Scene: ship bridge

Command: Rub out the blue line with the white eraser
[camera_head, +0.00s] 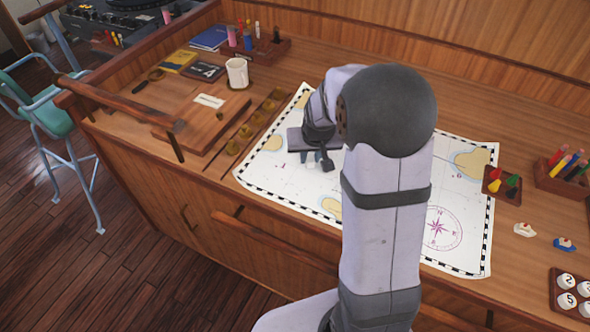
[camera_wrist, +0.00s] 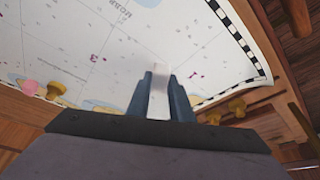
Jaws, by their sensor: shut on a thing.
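My gripper (camera_head: 318,163) is over the left part of the white sea chart (camera_head: 400,250) on the wooden desk, partly behind my own arm. In the wrist view the two dark fingers of my gripper (camera_wrist: 163,76) are shut on the white eraser (camera_wrist: 160,98), which sits between them. The chart (camera_wrist: 110,30) fills the upper part of that view. I cannot tell whether the eraser touches the chart. I cannot make out a blue line in either view; my arm hides part of the chart.
A wooden rack with brass pieces (camera_head: 245,131) lies along the chart's left edge. A white mug (camera_head: 237,73) and a wooden board (camera_head: 200,122) stand left of it.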

